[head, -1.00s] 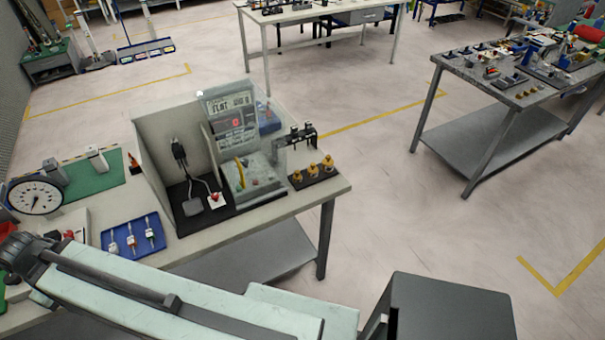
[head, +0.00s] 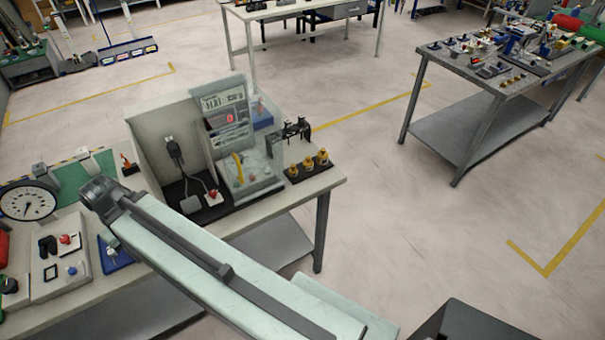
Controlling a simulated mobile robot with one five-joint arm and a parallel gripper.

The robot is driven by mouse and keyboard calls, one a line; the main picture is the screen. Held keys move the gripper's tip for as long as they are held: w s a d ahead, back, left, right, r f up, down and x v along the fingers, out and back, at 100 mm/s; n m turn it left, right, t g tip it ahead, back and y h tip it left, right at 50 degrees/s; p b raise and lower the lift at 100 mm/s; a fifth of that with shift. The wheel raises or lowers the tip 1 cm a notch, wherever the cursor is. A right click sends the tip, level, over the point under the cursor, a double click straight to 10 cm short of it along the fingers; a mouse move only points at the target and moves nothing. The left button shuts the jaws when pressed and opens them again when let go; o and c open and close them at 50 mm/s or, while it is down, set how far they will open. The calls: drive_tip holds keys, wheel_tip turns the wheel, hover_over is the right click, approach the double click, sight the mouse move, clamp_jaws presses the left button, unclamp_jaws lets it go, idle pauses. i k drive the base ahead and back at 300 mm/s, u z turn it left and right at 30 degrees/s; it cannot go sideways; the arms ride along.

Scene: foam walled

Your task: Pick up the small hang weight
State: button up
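Three small brass pieces (head: 307,163) stand in a row on a black base at the right end of the near bench (head: 278,202). They look like small weights, but I cannot tell for sure which thing is the small hang weight. My arm reaches from the lower right across the bench front to a dark joint at the left. My gripper is not visible in the head view, so its opening and any hold are hidden.
A clear-walled station with a display (head: 228,118) and a black bracket (head: 291,132) stand beside the brass pieces. A dial gauge (head: 28,201), a button panel (head: 60,258) and a partly covered blue tray (head: 116,262) are at left. Floor right of the bench is clear.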

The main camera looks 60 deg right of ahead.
sight(293, 171)
drive_tip(key=k, duration=0.55)
drive_tip(key=z, duration=2.9)
drive_tip(key=k, duration=1.3)
drive_tip(key=u, duration=1.05)
drive_tip(key=i, duration=1.05)
drive_tip(key=z, duration=0.05)
